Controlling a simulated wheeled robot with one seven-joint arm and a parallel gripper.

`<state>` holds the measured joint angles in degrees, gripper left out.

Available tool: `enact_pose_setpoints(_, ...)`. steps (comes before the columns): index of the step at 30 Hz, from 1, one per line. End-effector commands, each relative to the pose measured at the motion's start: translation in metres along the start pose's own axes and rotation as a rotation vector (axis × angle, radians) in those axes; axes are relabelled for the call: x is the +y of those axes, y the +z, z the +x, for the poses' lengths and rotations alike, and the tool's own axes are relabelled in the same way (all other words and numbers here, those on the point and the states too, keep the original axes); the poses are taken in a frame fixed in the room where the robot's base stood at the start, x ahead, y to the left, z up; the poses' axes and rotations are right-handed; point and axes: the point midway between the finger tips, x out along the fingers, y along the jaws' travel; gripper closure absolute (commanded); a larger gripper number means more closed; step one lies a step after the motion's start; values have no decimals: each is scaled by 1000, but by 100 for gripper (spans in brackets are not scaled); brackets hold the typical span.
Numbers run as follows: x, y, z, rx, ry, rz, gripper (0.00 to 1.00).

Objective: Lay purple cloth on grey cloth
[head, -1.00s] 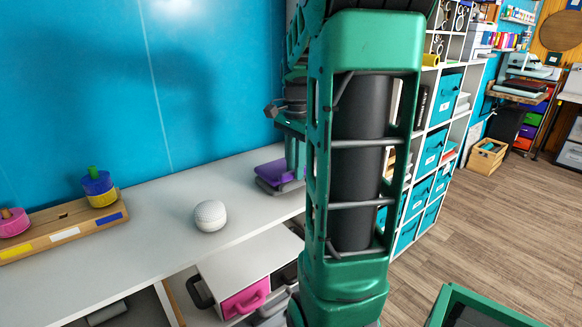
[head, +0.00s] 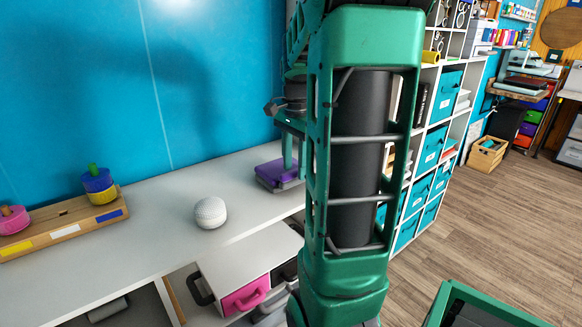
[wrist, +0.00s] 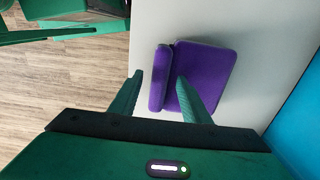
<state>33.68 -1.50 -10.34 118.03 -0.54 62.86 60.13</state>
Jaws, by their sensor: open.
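The purple cloth (head: 270,173) is a flat folded piece on the white counter, partly hidden by my arm in the head view. It lies on top of the grey cloth (head: 291,186), whose edge shows below it. In the wrist view the purple cloth (wrist: 212,70) has a wide flat part and a narrow raised strip at its left side. My gripper (wrist: 160,77) is open, with one finger left of the strip and the other over the purple, right of the strip. In the wrist view the grey cloth is mostly hidden.
A white textured ball (head: 210,212) sits on the white counter (head: 160,225) left of the cloths. A wooden peg board (head: 65,225) with coloured rings stands further left. A blue wall rises behind.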

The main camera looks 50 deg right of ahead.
Motion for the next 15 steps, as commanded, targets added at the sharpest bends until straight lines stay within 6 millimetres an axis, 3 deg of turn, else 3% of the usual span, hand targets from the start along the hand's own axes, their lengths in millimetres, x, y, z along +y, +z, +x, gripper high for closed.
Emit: enact_pose_setpoints(15, -2, 0, -86, 2, -2, -1, 57)
